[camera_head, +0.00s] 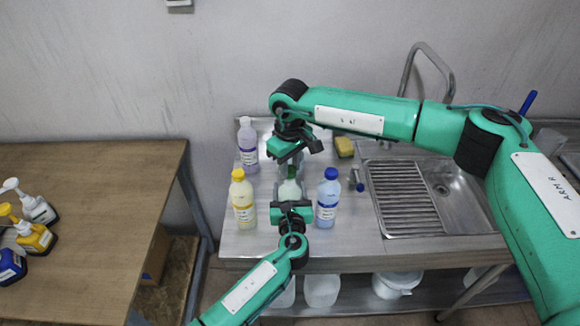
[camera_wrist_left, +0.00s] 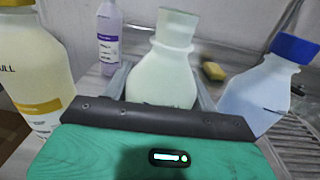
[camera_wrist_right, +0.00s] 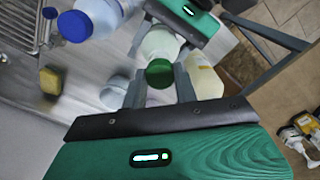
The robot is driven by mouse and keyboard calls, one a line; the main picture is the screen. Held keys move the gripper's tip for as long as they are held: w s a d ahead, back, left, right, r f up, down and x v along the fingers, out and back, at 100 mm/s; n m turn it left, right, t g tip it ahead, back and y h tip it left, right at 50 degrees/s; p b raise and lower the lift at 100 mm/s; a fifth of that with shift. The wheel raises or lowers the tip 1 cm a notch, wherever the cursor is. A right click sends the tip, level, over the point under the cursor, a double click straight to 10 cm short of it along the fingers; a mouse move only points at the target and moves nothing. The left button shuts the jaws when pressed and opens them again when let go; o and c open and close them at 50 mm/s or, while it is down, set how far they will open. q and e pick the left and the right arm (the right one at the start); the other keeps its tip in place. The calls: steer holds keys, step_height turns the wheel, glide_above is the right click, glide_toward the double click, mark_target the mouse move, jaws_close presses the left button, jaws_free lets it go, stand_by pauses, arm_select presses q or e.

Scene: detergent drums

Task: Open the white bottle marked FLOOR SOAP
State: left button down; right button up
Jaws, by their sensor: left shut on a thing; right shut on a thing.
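The white bottle (camera_head: 290,189) stands on the steel counter between a yellow-capped and a blue-capped bottle; its label is hidden. In the left wrist view this bottle (camera_wrist_left: 162,75) shows a bare pale neck with no cap on it. My left gripper (camera_head: 291,200) is shut around the bottle's body from the front. My right gripper (camera_head: 291,163) is above the bottle, shut on a green cap (camera_wrist_right: 159,74). The cap (camera_head: 292,172) is over the bottle's mouth; the gap between them is hard to judge.
The yellow-capped bottle (camera_head: 243,203) and blue-capped bottle (camera_head: 328,200) stand close on either side. A purple bottle (camera_head: 248,146) stands behind left. A yellow sponge (camera_head: 344,147) lies near the sink (camera_head: 455,190). Several pump bottles (camera_head: 35,236) stand on the wooden table (camera_head: 90,220).

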mark_target(290, 169)
steer(key=shift+r, duration=2.05)
arm_select(q)
steer(key=shift+c, duration=1.8)
jaws_free()
